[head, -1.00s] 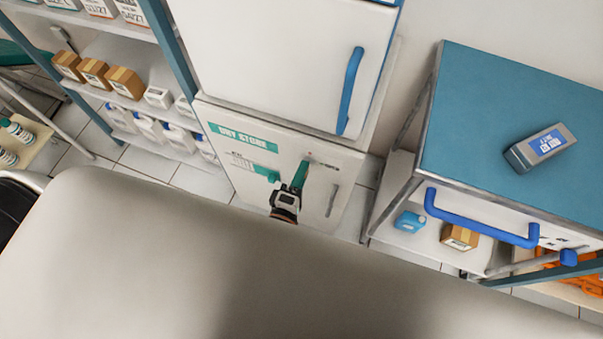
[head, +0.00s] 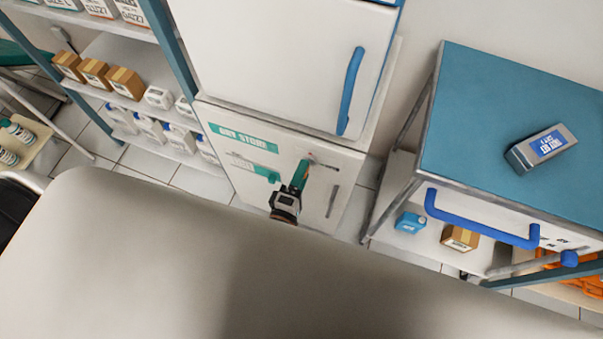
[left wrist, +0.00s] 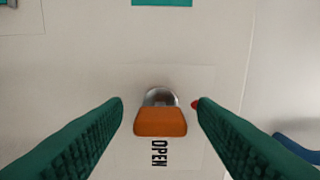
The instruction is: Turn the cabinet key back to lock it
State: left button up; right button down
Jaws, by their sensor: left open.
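The white cabinet (head: 338,170) with a "DRY STORE" label stands below a larger white door in the head view. The key (left wrist: 160,121) has an orange head and sits in a round metal lock (left wrist: 161,97) on the cabinet front, seen in the left wrist view. The word "OPEN" (left wrist: 159,153) is printed just below it. My left gripper (left wrist: 160,103) is open, with one green finger on each side of the key and a gap on both sides. In the head view, the gripper is in front of the cabinet door and largely hides the key. My right gripper is not in view.
A grey vertical handle (head: 333,201) is on the cabinet door, right of my gripper. A pale rounded surface (head: 150,260) fills the foreground. A blue-topped cart (head: 480,120) stands at the right, and shelves (head: 125,95) with boxes and bottles at the left.

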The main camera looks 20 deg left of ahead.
pick_arm(q)
jog(key=s, duration=1.2)
jog(key=shift+a+b, duration=0.2)
jog(key=shift+b, duration=0.25)
jog(key=shift+w+f, duration=0.1)
